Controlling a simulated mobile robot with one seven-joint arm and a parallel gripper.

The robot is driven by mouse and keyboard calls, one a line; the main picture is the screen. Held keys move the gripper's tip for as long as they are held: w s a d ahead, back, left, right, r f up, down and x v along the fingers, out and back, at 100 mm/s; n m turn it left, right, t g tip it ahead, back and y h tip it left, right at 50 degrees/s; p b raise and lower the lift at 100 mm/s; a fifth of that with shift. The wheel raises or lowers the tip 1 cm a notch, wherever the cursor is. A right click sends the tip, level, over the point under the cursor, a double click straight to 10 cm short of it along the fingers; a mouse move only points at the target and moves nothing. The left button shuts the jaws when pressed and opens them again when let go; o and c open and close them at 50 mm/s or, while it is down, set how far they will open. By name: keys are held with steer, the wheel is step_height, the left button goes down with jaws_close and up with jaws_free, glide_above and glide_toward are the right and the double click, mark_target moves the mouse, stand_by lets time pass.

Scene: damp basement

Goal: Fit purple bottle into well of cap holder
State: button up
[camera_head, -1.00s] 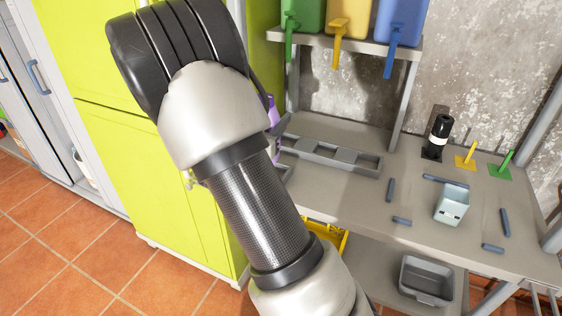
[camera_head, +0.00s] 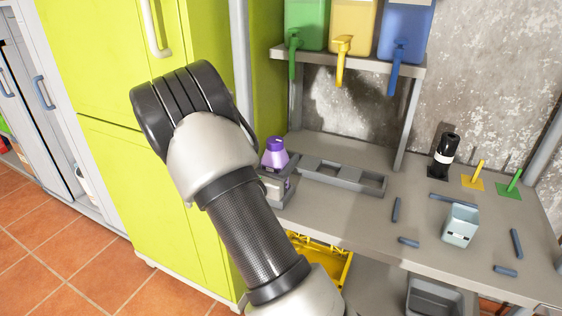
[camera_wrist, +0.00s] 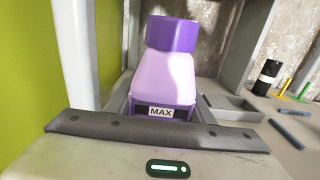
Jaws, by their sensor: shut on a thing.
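The purple bottle (camera_head: 274,158) has a dark purple cap and a lighter purple body. It stands roughly upright by the left end of the bench in the head view. In the wrist view the bottle (camera_wrist: 165,80) fills the middle, above a "MAX" label. My gripper (camera_head: 277,187) is shut on its lower part, which is mostly hidden. The long grey cap holder (camera_head: 372,189), with open wells, lies on the bench just right of the bottle. The holder also shows at the right in the wrist view (camera_wrist: 235,113). Whether the bottle's base touches anything is hidden.
A grey shelf (camera_head: 345,62) with green, yellow and blue dispensers stands above the bench. The lime-green cabinet (camera_head: 100,70) is close on the left.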

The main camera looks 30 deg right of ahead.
steer(key=shift+f, duration=0.15)
steer(key=o, duration=1.3)
